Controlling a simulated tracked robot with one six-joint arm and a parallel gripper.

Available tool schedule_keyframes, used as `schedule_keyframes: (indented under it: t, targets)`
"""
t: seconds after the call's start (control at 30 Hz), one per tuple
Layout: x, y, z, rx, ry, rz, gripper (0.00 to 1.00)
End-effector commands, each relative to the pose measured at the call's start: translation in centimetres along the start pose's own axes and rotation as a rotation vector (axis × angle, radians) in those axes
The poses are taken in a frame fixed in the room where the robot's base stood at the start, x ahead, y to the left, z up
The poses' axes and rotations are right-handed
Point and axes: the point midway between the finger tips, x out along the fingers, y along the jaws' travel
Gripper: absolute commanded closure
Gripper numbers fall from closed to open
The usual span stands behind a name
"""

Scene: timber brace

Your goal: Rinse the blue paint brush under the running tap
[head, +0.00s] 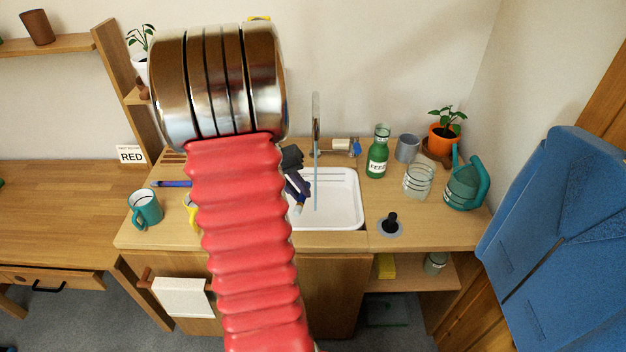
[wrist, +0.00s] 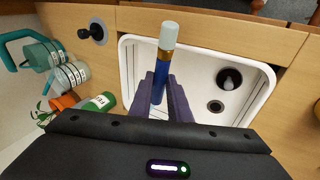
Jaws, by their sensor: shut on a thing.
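My gripper (head: 296,182) is over the left part of the white sink (head: 345,212) in the head view. In the wrist view my gripper (wrist: 161,90) is shut on the blue paint brush (wrist: 160,72). The brush has a blue handle, a gold ferrule and a pale tip, which points away from the jaws over the sink edge. In the head view the brush (head: 299,208) is small and partly hidden by the gripper. The tap (head: 316,115) runs a thin stream of water (head: 316,182) into the sink. In the head view the brush tip appears left of the stream, apart from it.
A green bottle (head: 377,158), a glass jar (head: 418,181), a teal watering can (head: 465,186) and a potted plant (head: 447,138) stand right of the sink. A teal mug (head: 145,208) and another blue stick (head: 172,184) are left.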

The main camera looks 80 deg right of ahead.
Motion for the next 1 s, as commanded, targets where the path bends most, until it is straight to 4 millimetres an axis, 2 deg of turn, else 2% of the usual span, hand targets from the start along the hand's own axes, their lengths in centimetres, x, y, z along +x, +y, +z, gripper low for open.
schedule_keyframes:
  t: [0.27,1.0]
  targets:
    - [-0.2,0.0,0.2,0.0,0.001,0.0,1.0]
    - [-4.1,0.3,3.5,0.0,0.001,0.0,1.0]
